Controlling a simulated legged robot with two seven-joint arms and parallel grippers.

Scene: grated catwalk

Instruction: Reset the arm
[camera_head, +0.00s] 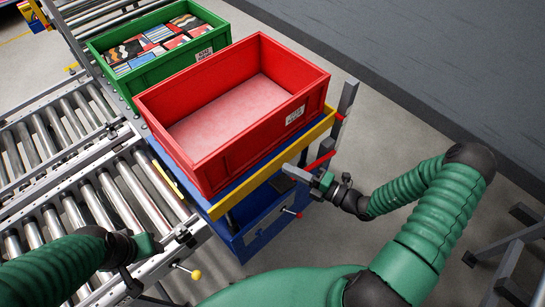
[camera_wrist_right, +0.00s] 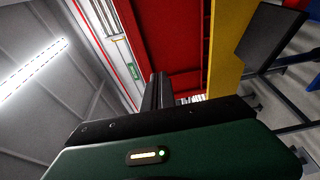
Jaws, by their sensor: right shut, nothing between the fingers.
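My right arm (camera_head: 430,205) is green and ribbed with dark joints. It bends back from the right, and its gripper (camera_head: 300,172) is beside the yellow front edge of the stand under the red crate. In the right wrist view the dark fingers (camera_wrist_right: 158,92) are together with nothing between them, and red and yellow surfaces show beyond them. My left arm (camera_head: 60,265) comes in at the lower left. Its gripper (camera_head: 182,236) is over the edge of the roller conveyor; it is too small to tell whether its fingers are apart.
An empty red crate (camera_head: 182,163) sits on a blue and yellow stand (camera_head: 285,170). Behind it a green crate (camera_head: 150,81) holds several colourful items. Roller conveyors (camera_head: 120,195) fill the left. A grey post (camera_head: 346,100) stands near my right gripper.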

